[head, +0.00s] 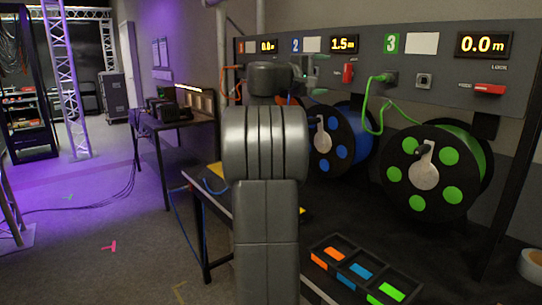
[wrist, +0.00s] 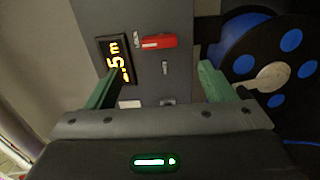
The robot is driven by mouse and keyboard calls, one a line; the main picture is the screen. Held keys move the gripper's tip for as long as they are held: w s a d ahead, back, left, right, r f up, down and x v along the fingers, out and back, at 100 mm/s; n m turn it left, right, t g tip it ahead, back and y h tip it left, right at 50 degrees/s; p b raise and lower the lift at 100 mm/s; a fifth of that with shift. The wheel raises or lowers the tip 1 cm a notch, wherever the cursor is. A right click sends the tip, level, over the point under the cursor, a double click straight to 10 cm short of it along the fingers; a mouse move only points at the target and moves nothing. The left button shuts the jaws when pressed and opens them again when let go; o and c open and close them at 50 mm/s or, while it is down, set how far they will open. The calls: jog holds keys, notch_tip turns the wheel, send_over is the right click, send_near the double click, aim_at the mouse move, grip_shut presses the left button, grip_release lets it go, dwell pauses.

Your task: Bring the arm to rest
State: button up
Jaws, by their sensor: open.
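My arm rises through the middle of the head view and is bent at the top. My gripper (wrist: 157,82) shows in the wrist view with its two green fingers wide apart and nothing between them. It faces the grey panel (wrist: 188,45), with a display ending in ".5 m" (wrist: 118,62) and a red lever (wrist: 158,41) beyond the fingers. In the head view the gripper is mostly hidden behind my arm, in front of the panel near number 2. The blue reel (wrist: 265,50) is right of the fingers.
The green reel (head: 462,152) stands at the right, with a green cable (head: 371,110) running to the panel. A tray (head: 352,296) with orange, blue and green compartments lies on the bench. A side table (head: 178,122) and truss (head: 66,80) stand left. Floor at left is largely open.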

aim_at(344, 75)
jog(key=p+x, duration=0.3)
jog(key=x, duration=0.8)
jog(key=shift+w+d+r, duration=0.1)
jog(key=shift+d, duration=0.05)
jog(key=n+p, duration=0.3)
jog(key=shift+a+r, duration=0.25)
jog(key=shift+f+n+p, duration=0.1)
jog(key=shift+n+p, duration=0.8)
jog(key=shift+n, duration=0.2)
jog(key=n+p, duration=0.9)
jog(key=p, duration=0.3)
jog(key=shift+f, duration=0.1)
jog(key=n+p, duration=0.2)
jog(key=p, duration=0.1)
jog(key=shift+f+n+p, duration=0.2)
jog(key=shift+n+p, duration=0.7)
jog(key=shift+p, duration=0.35)
jog(key=shift+f, duration=0.15)
